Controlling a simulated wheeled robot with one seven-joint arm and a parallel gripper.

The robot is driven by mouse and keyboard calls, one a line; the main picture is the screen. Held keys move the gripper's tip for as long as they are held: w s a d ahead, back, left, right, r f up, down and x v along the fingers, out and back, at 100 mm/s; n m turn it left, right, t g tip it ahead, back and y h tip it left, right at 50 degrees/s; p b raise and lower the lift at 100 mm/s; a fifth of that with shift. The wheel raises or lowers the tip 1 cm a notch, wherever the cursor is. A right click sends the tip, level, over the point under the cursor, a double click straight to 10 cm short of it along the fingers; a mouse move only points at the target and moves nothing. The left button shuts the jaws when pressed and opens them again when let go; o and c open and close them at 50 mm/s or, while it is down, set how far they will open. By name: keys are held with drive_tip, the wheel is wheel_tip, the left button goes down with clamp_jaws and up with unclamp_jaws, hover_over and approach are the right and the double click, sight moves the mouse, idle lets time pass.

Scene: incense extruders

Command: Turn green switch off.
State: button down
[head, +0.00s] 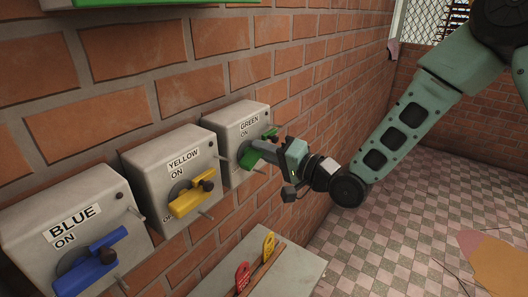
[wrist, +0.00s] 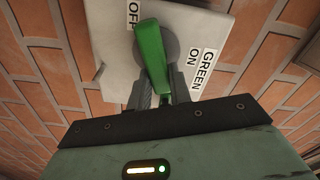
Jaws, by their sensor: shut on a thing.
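The green switch is a grey wall box (head: 232,123) labelled GREEN, ON. Its green handle (head: 271,132) is partly hidden by my gripper (head: 256,151) in the head view. In the wrist view the green handle (wrist: 152,52) sits on a round grey disc on the box (wrist: 205,18), with the OFF label at upper left and GREEN ON at right. My gripper (wrist: 159,92) is shut on the handle's near end, one finger on each side. The handle points from the disc toward my gripper's palm.
The yellow switch (head: 186,201) and blue switch (head: 95,262) are mounted to the left on the brick wall (head: 182,88). A grey surface (head: 290,277) below holds a red and a yellow handled item.

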drive_tip(key=shift+w+d+f+m, duration=0.1)
drive_tip(key=shift+f+m, duration=0.1)
drive_tip(key=shift+m, duration=0.9)
drive_tip(key=shift+f+m, duration=0.15)
drive_tip(key=shift+m, duration=0.95)
drive_tip(key=c, duration=1.3)
unclamp_jaws()
drive_tip(key=p+v, duration=0.6)
drive_tip(key=v, duration=1.1)
drive_tip(key=shift+d+f+p, duration=0.1)
drive_tip(key=shift+d+p, duration=0.05)
drive_tip(key=shift+p, duration=0.25)
